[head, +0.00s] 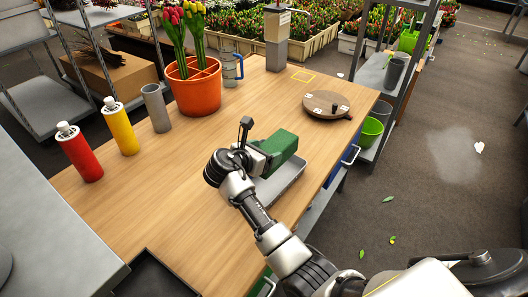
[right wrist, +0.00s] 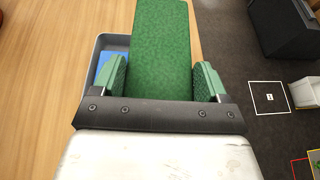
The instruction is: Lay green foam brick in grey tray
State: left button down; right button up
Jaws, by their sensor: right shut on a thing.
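The green foam brick (head: 281,144) is held in my right gripper (head: 262,157), above the grey tray (head: 286,188). In the right wrist view the brick (right wrist: 162,45) sits between the two green finger pads of the gripper (right wrist: 162,82). The tray (right wrist: 101,43) shows there to the left of and below the brick, with a blue patch inside it. The brick and gripper hide much of the tray. Whether the brick touches the tray cannot be told. My left gripper is not in view.
On the wooden table (head: 180,185) stand an orange pot of tulips (head: 194,92), a blue-grey mug (head: 231,70), a grey cylinder (head: 156,108), a yellow bottle (head: 121,128) and a red bottle (head: 80,152). A round turntable (head: 328,105) lies at the right. The table's middle is clear.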

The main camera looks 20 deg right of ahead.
jog(key=shift+a+r+p, duration=0.1)
jog(key=shift+r+p, duration=0.1)
jog(key=shift+p, duration=0.3)
jog(key=shift+f, duration=0.7)
jog(key=shift+f+b, duration=0.6)
jog(key=shift+f, duration=1.4)
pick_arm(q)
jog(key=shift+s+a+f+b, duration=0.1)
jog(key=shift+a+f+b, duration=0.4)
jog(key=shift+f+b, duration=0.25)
pick_arm(e)
jog(key=shift+f, duration=2.2)
jog(key=o, duration=0.9)
jog(key=shift+v, duration=3.8)
